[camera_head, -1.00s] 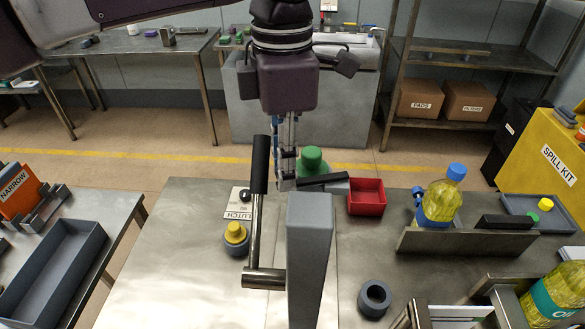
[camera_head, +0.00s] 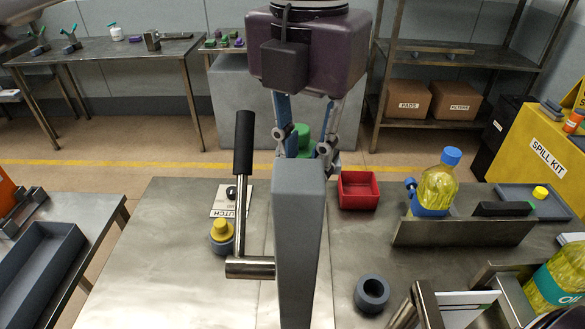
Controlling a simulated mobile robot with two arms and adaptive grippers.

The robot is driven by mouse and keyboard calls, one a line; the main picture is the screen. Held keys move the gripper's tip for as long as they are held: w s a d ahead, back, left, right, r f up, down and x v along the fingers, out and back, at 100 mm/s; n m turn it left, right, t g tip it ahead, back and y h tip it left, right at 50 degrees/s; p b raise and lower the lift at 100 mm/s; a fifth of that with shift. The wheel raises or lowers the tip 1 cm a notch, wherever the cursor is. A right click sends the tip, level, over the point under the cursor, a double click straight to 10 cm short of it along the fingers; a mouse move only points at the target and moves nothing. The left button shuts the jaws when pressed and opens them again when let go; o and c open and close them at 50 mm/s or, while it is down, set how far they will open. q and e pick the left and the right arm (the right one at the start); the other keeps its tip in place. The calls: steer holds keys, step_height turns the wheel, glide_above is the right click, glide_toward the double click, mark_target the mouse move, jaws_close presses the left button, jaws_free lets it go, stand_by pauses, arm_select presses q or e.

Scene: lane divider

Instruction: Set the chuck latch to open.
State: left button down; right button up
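A grey post (camera_head: 300,240) stands at the near middle of the table. A crank with a black grip (camera_head: 243,142) and a metal arm (camera_head: 250,267) sticks out on its left. My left gripper (camera_head: 308,150) hangs from above just behind the post top, fingers pointing down. Its two fingers are spread, with a gap between them; the post hides the tips. A green round thing (camera_head: 303,138) shows behind the fingers. I cannot pick out the chuck latch; the post or gripper may hide it.
A yellow-topped knob (camera_head: 221,231) and a partly covered label card (camera_head: 222,205) lie left of the crank. A red bin (camera_head: 358,190), a grey ring (camera_head: 371,292) and an oil bottle (camera_head: 437,185) behind a metal plate (camera_head: 462,233) stand right. The table's left front is bare.

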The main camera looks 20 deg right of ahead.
arm_select(q)
steer(key=shift+s+d+n, duration=0.2)
steer(key=shift+s+n, duration=0.05)
steer(key=shift+n, duration=0.05)
stand_by(0.4)
steer(key=c, duration=1.8)
jaws_free()
step_height(320, 180, up, 12)
